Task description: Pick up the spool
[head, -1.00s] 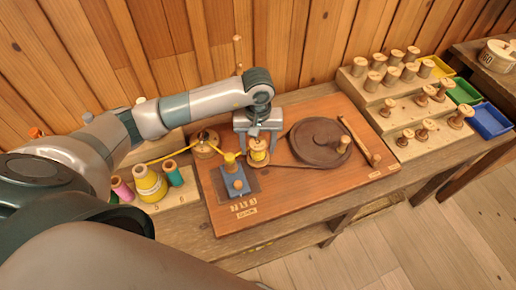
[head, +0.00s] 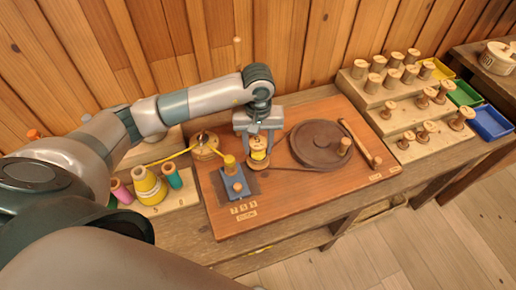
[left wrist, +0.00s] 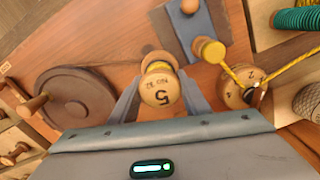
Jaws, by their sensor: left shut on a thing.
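The spool (head: 259,157) is pale wood with yellow thread wound on it. It is on the winding board (head: 300,205), left of the dark wheel (head: 319,144). In the left wrist view the spool (left wrist: 160,88) shows its round end, marked with a 5. My left gripper (head: 258,146) comes down over it from behind, shut on it with one finger on each side. In the left wrist view the fingers of my left gripper (left wrist: 160,100) flank the spool. Whether its lower end touches the board is hard to tell. My right gripper is not in view.
A blue block with a yellow-topped post (head: 230,170) stands close left of the spool, with yellow thread running from a round wooden piece (head: 205,146). Coloured thread cones (head: 149,185) stand at left. A stepped rack (head: 398,105) of wooden spools and coloured trays are at right.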

